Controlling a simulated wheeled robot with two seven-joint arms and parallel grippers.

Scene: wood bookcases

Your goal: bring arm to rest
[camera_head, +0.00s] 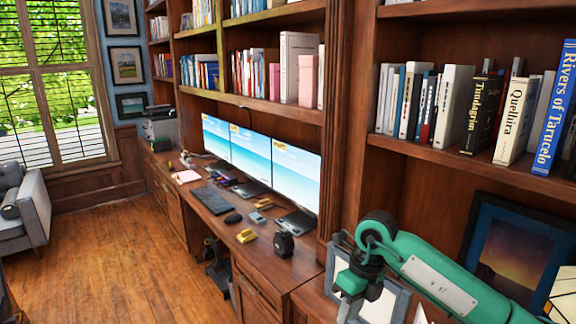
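My green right arm (432,272) reaches in from the lower right, in front of the bookcase. Its wrist bends down near the bottom edge of the picture, over a framed picture (397,303) on the lower ledge. The end of this arm is cut off by the bottom edge, so its fingers cannot be made out. My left arm and gripper are not in view.
A wood bookcase (418,160) with books stands close on the right. A framed picture (519,250) leans behind my arm. A desk (262,262) with three monitors (290,175) runs along the wall. The wood floor (120,262) at left is clear, beyond it a grey sofa (35,205).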

